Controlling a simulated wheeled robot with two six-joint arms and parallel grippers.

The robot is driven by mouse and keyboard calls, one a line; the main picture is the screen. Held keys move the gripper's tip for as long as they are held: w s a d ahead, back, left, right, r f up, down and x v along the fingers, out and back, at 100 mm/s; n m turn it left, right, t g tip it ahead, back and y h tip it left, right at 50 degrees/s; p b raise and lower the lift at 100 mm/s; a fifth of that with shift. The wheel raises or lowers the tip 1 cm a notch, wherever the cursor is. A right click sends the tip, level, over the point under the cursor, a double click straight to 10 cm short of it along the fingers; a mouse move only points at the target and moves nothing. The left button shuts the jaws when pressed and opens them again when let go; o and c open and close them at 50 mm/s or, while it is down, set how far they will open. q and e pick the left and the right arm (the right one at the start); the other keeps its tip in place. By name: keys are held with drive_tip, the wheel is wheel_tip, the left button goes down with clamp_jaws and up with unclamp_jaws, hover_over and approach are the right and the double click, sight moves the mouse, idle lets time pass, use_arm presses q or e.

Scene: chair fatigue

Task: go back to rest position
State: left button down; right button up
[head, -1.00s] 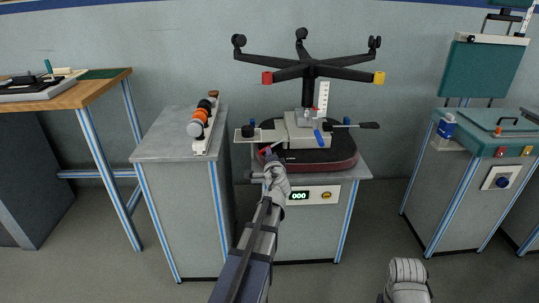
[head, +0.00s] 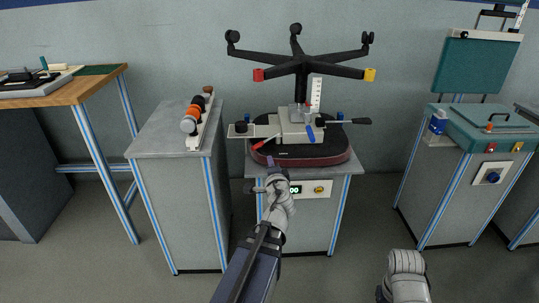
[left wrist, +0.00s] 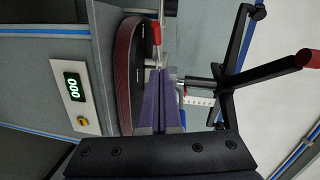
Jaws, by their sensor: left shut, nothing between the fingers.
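My left gripper (head: 271,163) is shut and empty, in front of the chair test stand. In the left wrist view the shut fingers (left wrist: 160,90) point toward the stand's clamp, and a red-handled lever (left wrist: 156,34) shows just beside their tips. In the head view the red lever (head: 266,142) lies just above the gripper.
A grey cabinet (head: 160,135) with a rack of orange and white rollers (head: 193,118) stands on the left. A wooden table (head: 90,88) is at far left. A teal-topped machine (head: 480,130) stands on the right. Open floor (head: 360,240) lies between the stand and that machine.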

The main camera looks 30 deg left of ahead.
use_arm(q)
drive_tip(key=shift+v, duration=0.85)
drive_tip(key=s+d+f+n+g+h, duration=0.3)
drive_tip(key=s+d+f+g, duration=0.1)
drive_tip(key=d+f, duration=0.4)
drive_tip(key=s+d+f+n+g+h, duration=0.2)
drive_tip(key=s+d+f+g, duration=0.15)
drive_tip(key=d+f, duration=0.55)
drive_tip(key=s+d+f+g+h, duration=0.1)
drive_tip(key=s+d+g+h, duration=0.15)
drive_tip(key=s+d, duration=0.45)
drive_tip(key=s+d+f+g+h, duration=0.1)
drive_tip(key=s+d+g+h, duration=0.2)
drive_tip(key=d, duration=0.6)
wheel_tip(320, 180, up, 33)
drive_tip(key=s+y+p, duration=0.1)
drive_tip(key=p, duration=3.2)
drive_tip(key=shift+s+d, duration=0.15)
drive_tip(key=shift+s, duration=0.05)
